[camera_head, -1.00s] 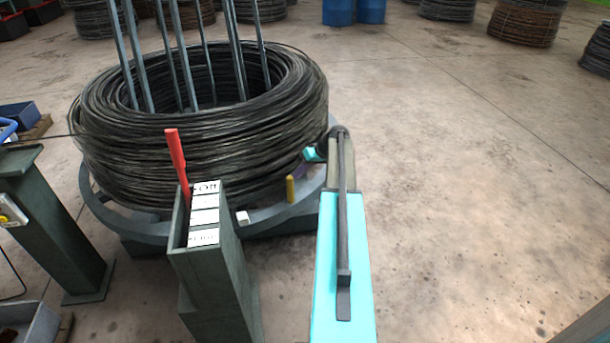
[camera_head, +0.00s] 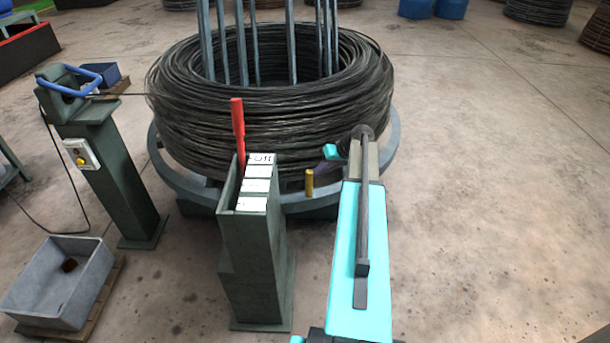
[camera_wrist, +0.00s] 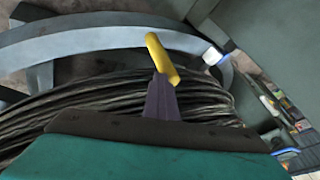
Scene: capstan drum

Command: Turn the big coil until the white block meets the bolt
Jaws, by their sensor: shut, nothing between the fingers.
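The big coil (camera_head: 270,100) of dark wire sits on a grey ring (camera_head: 389,150). A yellow peg (camera_head: 309,183) stands upright on the ring's near side and also shows in the wrist view (camera_wrist: 160,57). My gripper (camera_wrist: 160,88) is shut and empty, its purple fingers at the peg, apparently touching it. I cannot make out a separate bolt.
The green lever box (camera_head: 255,245) with a red lever (camera_head: 238,130) stands close in front of the ring. A green post (camera_head: 120,185) with a blue handle and a grey bin (camera_head: 60,280) are at left. The floor at right is clear.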

